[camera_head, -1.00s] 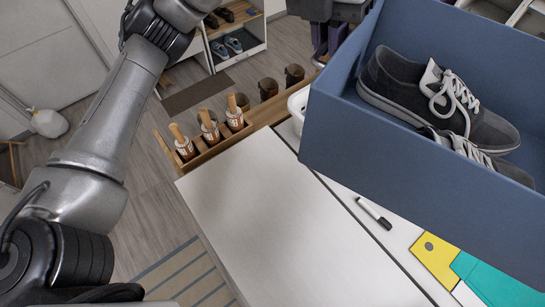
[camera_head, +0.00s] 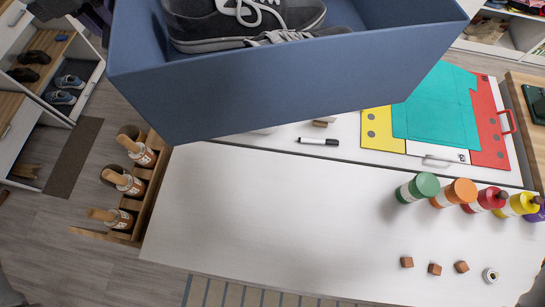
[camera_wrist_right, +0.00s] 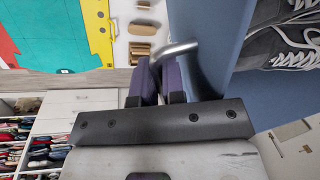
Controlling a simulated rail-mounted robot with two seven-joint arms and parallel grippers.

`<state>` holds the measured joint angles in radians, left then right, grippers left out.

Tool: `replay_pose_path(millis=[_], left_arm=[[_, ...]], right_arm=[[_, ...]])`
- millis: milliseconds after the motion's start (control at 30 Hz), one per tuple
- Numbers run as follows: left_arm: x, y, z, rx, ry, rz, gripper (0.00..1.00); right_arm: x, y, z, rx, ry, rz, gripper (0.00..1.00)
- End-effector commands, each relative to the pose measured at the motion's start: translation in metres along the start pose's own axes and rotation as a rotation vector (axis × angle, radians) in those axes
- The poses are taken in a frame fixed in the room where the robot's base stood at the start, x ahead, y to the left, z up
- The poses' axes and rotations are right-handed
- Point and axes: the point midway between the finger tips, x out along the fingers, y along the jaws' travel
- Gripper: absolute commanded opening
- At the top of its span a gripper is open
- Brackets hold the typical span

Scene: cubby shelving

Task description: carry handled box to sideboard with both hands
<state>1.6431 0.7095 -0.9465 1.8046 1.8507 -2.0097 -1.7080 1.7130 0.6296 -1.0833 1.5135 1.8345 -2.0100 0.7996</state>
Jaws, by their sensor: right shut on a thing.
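The blue box (camera_head: 285,75) hangs at the top of the head view, above the far edge of a white top (camera_head: 290,200). Grey shoes with white laces (camera_head: 240,20) lie in it. The box and shoes also show at the right of the right wrist view, where a curved silver handle (camera_wrist_right: 205,75) stands out from the box wall. My right gripper (camera_wrist_right: 163,75) is shut on this handle. The left gripper is not in view, so whether it touches the box is hidden. I cannot tell which furniture is the sideboard.
Several paint bottles (camera_head: 460,193) stand on the white top's right side, with small brown cubes (camera_head: 434,268) nearby. A teal sheet (camera_head: 435,110) and a marker (camera_head: 318,141) lie beyond. A wooden rack (camera_head: 150,190) is at the left edge. The white top's middle is clear.

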Motion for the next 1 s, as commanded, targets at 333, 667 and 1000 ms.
replay_pose_path(millis=[333,667,1000], left_arm=[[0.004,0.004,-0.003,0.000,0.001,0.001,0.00],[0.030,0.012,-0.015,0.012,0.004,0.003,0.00],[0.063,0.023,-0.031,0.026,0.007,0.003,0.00]], right_arm=[[0.004,0.002,0.005,0.008,0.003,0.001,0.00],[0.031,0.004,0.022,0.018,0.004,0.002,0.00],[0.067,0.006,0.043,0.033,0.005,0.003,0.00]])
